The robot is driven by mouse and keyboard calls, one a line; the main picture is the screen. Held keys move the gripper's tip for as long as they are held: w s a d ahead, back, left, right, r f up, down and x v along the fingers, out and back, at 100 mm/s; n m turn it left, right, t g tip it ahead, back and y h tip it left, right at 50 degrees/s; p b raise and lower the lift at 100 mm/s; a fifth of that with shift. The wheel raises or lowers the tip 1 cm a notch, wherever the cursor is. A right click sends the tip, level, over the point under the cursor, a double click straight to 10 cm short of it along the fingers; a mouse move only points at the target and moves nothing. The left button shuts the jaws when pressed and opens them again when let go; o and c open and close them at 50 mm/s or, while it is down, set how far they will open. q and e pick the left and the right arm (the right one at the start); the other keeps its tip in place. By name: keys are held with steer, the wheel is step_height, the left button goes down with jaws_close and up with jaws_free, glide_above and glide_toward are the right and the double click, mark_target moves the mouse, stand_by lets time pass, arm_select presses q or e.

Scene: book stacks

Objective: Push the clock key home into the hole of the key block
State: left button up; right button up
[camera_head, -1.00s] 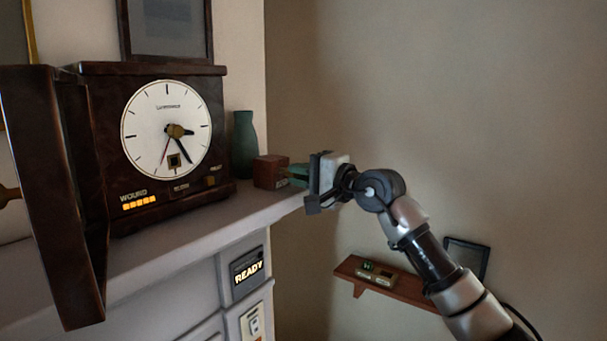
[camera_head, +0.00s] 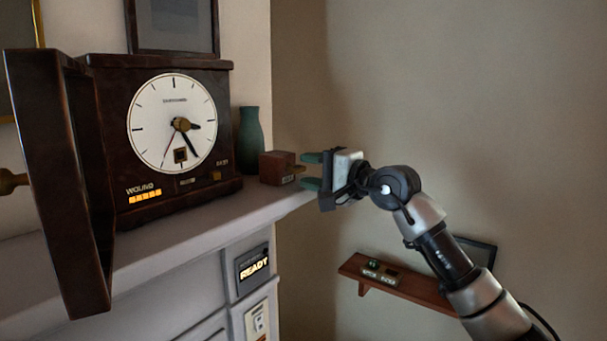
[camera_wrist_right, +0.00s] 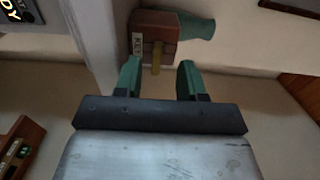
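The key block (camera_head: 277,168) is a small reddish-brown block with a label, on the mantel right of the clock. The brass clock key (camera_head: 298,169) sticks out of its right-hand face; how deep it sits in the hole is hidden. In the right wrist view the key (camera_wrist_right: 157,60) points from the block (camera_wrist_right: 152,32) toward my gripper. My right gripper (camera_head: 311,171) is open, its green fingers spread, just right of the key. In the wrist view the fingertips (camera_wrist_right: 160,64) stand either side of the key's outer end, apart from it. My left gripper is not in view.
The dark clock (camera_head: 160,140) has its door (camera_head: 60,180) swung open at the left. A green vase (camera_head: 249,140) stands behind the block. A READY panel (camera_head: 253,263) is on the mantel front. A small wooden shelf (camera_head: 420,292) hangs lower right, under my arm.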

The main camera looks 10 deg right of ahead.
steer(key=b+v, duration=0.3)
steer(key=v, duration=0.6)
steer(key=shift+w, duration=0.1)
